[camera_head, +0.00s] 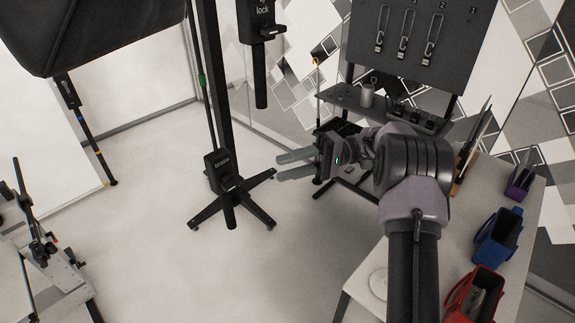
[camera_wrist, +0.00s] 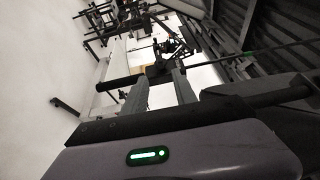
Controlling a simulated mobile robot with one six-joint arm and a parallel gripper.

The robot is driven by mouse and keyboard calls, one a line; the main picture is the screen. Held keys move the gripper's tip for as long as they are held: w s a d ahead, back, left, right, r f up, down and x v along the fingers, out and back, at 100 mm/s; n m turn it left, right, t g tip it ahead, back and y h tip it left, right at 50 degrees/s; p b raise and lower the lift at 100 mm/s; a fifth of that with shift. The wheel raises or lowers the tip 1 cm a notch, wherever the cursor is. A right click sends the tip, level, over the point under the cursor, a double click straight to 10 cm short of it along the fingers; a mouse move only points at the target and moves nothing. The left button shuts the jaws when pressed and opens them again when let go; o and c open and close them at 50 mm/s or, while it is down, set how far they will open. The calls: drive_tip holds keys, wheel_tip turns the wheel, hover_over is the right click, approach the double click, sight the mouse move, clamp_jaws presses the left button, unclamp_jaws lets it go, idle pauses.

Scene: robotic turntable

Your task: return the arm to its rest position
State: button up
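My gripper (camera_head: 279,167) is held out to the left in the head view, in front of the black tool stand and above the floor. Its two grey fingers are apart with nothing between them. In the wrist view my gripper (camera_wrist: 158,84) also shows two separated fingers with an empty gap. My arm rises from the bottom right of the head view and bends left at a thick grey joint. The wrist view is tilted, with the room lying sideways.
A white table (camera_head: 357,284) stands at the right, partly behind my arm. It bears a red bin (camera_head: 487,283), a blue bin (camera_head: 497,236) and a purple holder (camera_head: 518,182). A black stand (camera_head: 232,190) is left of my gripper. Open floor (camera_head: 170,250) lies at lower left.

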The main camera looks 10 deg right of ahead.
idle(0.3)
drive_tip(key=s+a+f+m+t+h+b, duration=0.1)
drive_tip(key=s+a+f+h+b, duration=0.35)
drive_tip(key=s, duration=0.45)
drive_tip(key=s+a+f+m+h+b, duration=0.1)
drive_tip(key=s+a+f+h+b, duration=0.1)
drive_tip(key=s+f+h+b, duration=0.4)
drive_tip(key=s+d+f+m+t+h+b, duration=0.4)
drive_tip(key=s+f+t+h+b, duration=0.1)
drive_tip(key=s+f+t+b, duration=0.3)
drive_tip(key=s+f+b, duration=0.1)
drive_tip(key=s+b, duration=0.1)
drive_tip(key=s, duration=0.1)
drive_tip(key=shift+s+d+m+t, duration=0.2)
drive_tip(key=shift+s+m+t, duration=0.1)
drive_tip(key=shift+s, duration=0.1)
